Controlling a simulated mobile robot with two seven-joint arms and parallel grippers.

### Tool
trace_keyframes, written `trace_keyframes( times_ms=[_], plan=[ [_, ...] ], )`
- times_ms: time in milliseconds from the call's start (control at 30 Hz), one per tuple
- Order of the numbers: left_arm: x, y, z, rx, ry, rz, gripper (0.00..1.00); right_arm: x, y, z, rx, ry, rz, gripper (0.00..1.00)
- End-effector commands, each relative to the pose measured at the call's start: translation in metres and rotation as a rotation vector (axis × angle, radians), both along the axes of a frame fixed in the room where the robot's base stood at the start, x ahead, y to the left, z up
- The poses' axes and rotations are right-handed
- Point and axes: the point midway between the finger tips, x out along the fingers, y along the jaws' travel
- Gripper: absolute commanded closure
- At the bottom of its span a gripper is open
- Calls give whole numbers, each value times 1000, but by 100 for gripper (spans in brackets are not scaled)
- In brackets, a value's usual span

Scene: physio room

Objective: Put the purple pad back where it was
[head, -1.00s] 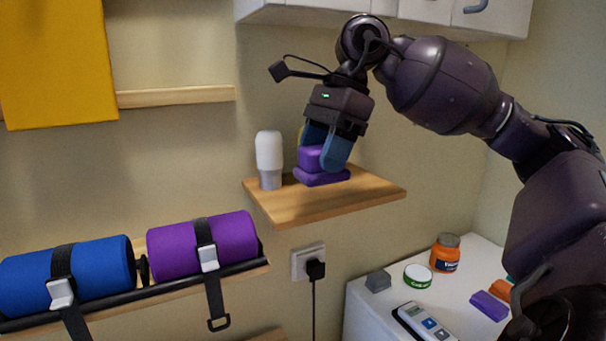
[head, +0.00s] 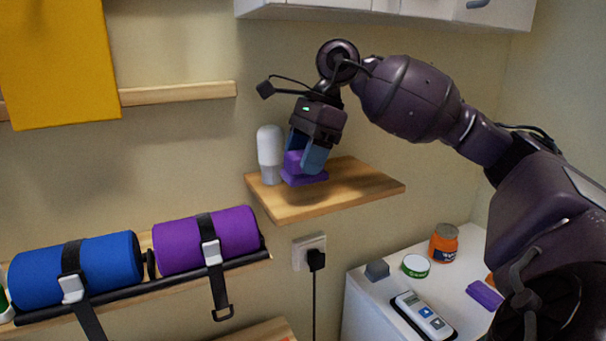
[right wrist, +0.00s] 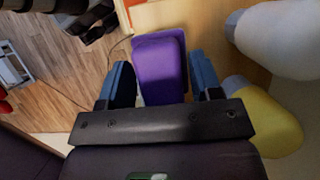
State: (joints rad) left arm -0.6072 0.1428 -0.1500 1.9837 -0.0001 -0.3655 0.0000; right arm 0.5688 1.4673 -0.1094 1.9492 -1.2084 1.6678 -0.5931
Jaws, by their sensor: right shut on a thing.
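My right gripper (head: 305,160) is shut on the purple pad (head: 305,178), a block on a wider flat base. It holds the pad upright at the left part of the wooden wall shelf (head: 340,190), close beside a white bottle (head: 270,155). I cannot tell whether the base touches the shelf. In the right wrist view the purple pad (right wrist: 160,65) shows between the two blue fingers. My left gripper is not in view.
A yellow bottle (right wrist: 262,115) stands near the gripper in the wrist view. Another purple piece (head: 485,294), an orange jar (head: 444,243), a green-rimmed tin (head: 415,266) and a remote (head: 424,317) lie on the white cabinet below. The shelf's right part is clear.

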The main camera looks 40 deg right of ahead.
Motion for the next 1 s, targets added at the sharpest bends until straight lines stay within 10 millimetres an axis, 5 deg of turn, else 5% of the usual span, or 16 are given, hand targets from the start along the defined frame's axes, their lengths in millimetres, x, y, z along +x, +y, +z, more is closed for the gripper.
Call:
trace_keyframes(
  times_ms=[333, 867, 900, 1000],
  plan=[
    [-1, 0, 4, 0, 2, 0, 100, -1, 0, -34, -1, 1, 0, 60],
    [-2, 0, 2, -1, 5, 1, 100, 4, -1, -45, 0, -1, 1, 60],
    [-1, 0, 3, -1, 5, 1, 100, 4, -1, -44, 0, -1, 1, 35],
    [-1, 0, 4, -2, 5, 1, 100, 4, -1, -43, 0, -1, 1, 20]
  ],
)
